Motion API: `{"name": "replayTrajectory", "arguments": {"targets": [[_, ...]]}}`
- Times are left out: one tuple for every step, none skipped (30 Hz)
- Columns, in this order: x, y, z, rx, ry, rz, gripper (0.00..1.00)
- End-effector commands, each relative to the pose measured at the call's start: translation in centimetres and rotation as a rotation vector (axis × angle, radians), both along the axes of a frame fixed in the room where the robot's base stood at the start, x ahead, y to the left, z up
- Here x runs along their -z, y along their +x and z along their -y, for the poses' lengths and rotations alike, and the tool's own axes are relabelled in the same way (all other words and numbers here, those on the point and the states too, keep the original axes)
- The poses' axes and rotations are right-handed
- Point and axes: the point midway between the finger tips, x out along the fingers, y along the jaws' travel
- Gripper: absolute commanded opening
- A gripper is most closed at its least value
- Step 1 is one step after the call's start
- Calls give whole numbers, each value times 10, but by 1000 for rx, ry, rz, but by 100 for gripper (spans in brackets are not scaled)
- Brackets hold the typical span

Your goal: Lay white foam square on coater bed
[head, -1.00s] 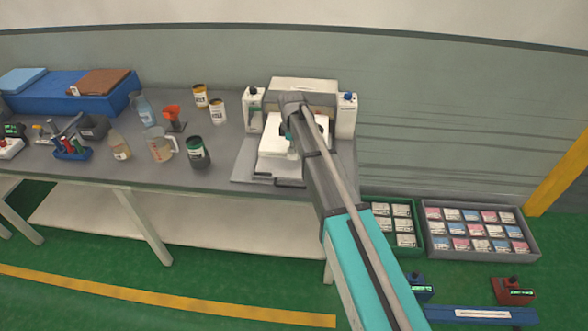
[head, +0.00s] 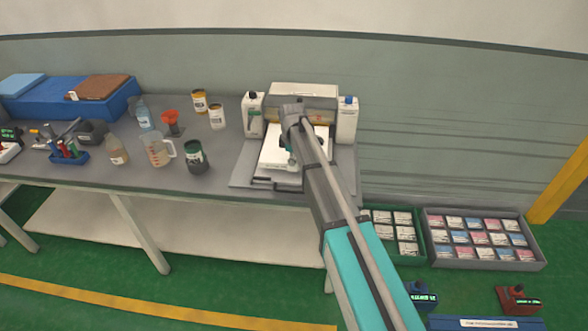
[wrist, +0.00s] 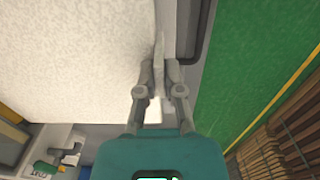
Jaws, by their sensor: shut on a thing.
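The white foam square (head: 272,156) is over the coater bed (head: 243,172), in front of the coater's roller housing. In the wrist view the foam (wrist: 70,60) fills the upper left as a large white textured sheet. My gripper (wrist: 160,68) is shut on the foam's edge, with a thin pale strip between its fingers. I cannot tell whether the whole foam touches the bed.
White coater side posts (head: 347,120) and (head: 254,116) flank the roller. A dark green can (head: 195,157), a measuring jug (head: 158,150) and other bottles stand left of the coater. A green crate (head: 400,228) and a grey crate (head: 480,238) sit on the floor at right.

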Motion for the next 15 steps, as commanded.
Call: {"name": "replayTrajectory", "arguments": {"targets": [[6,0,0,0,0,0,0],[9,0,0,0,0,0,0],[12,0,0,0,0,0,0],[15,0,0,0,0,0,0],[18,0,0,0,0,0,0],[21,0,0,0,0,0,0],[24,0,0,0,0,0,0],[26,0,0,0,0,0,0],[29,0,0,0,0,0,0],[31,0,0,0,0,0,0],[33,0,0,0,0,0,0],[35,0,0,0,0,0,0],[36,0,0,0,0,0,0],[37,0,0,0,0,0,0],[38,0,0,0,0,0,0]]}}
